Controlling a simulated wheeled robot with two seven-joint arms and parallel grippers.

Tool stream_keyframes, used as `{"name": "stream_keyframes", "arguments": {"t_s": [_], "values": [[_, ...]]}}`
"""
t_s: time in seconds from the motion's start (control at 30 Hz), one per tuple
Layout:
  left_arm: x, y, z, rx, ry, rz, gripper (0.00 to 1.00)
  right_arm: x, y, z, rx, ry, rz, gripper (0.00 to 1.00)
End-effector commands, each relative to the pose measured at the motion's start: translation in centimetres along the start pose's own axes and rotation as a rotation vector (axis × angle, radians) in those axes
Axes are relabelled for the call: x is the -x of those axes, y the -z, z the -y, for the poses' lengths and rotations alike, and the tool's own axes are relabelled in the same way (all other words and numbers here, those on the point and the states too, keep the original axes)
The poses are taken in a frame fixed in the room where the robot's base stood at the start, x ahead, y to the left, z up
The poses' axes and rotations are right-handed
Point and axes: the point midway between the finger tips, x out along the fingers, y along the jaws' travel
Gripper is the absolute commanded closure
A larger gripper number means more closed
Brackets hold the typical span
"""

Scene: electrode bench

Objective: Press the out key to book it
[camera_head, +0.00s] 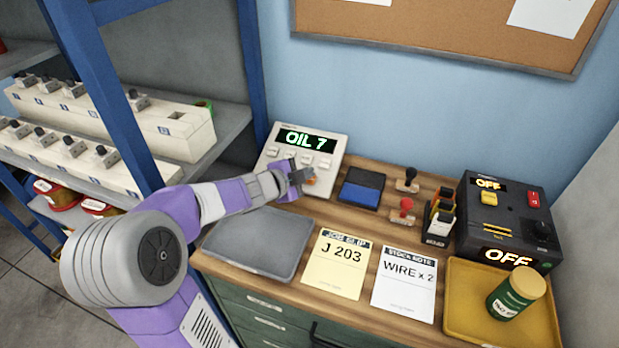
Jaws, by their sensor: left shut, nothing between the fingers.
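A row of pale keys (307,159) lies under the display. My left gripper (304,178) is shut and empty, with its tips over the lower part of the unit. The gripper hides part of the lower keys, and the key labels are too small to read. My right gripper is out of view.
A grey tray (258,243) lies under my left forearm. A blue stamp pad (361,188), a red-knobbed stamp (403,211), a yellow slip (336,264) and a white note (404,282) lie to the right. A black switch box (508,215) and yellow tray (462,309) are farther right.

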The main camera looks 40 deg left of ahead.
Motion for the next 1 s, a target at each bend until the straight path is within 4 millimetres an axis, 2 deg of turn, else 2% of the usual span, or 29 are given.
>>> {"name": "stream_keyframes", "arguments": {"t_s": [1.0], "values": [[-0.88,-0.64,-0.64,0.0,0.0,0.0,1.0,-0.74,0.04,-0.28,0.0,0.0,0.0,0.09]]}}
